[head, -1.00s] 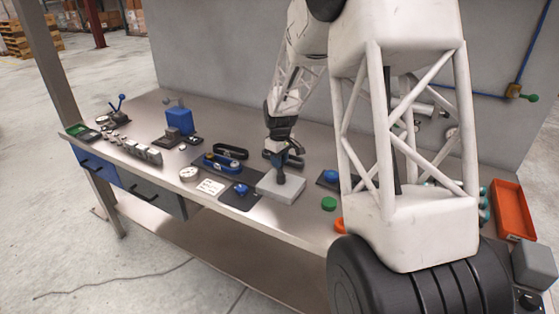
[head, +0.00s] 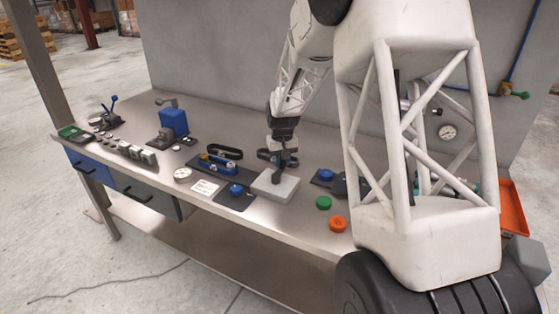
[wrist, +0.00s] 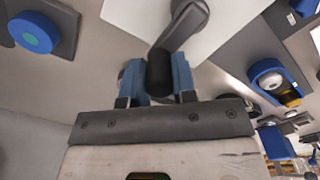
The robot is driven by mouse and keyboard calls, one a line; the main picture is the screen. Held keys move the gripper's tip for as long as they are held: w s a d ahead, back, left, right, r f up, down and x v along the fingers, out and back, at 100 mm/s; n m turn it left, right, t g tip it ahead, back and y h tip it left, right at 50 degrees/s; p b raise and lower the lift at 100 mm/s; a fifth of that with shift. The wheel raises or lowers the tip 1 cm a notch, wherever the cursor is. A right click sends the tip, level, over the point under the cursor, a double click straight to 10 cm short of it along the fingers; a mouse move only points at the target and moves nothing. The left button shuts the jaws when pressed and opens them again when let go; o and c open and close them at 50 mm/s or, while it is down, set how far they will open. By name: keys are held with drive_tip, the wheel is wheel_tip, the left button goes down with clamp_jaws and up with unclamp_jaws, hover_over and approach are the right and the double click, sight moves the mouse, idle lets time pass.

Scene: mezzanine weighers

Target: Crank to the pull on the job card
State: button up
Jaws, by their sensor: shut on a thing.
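The crank box (head: 272,190), a pale grey block, sits near the front of the bench in the head view. In the wrist view its pale top (wrist: 125,15) carries a grey crank arm (wrist: 186,22) ending in a black handle (wrist: 160,72). My gripper (wrist: 158,82) is shut on that handle, one blue finger on each side. In the head view my gripper (head: 284,163) is over the back part of the box. A white card with print (head: 205,187), likely the job card, lies left of the box; its text is too small to read. A round white dial (head: 182,175) stands beside it.
A blue knob on a dark plate (head: 236,190) is close left of the box. Green (head: 323,202) and orange (head: 338,223) buttons are to its right. A blue-and-black belt device (head: 217,163) is behind the card. A blue block (head: 173,121) stands farther left.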

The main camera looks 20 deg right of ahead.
drive_tip(key=shift+s+d+m, duration=0.1)
drive_tip(key=shift+s+m, duration=0.05)
drive_tip(key=shift+m, duration=0.25)
drive_tip(key=o, duration=0.9)
drive_tip(key=shift+r, duration=0.15)
drive_tip(key=shift+r, duration=3.8)
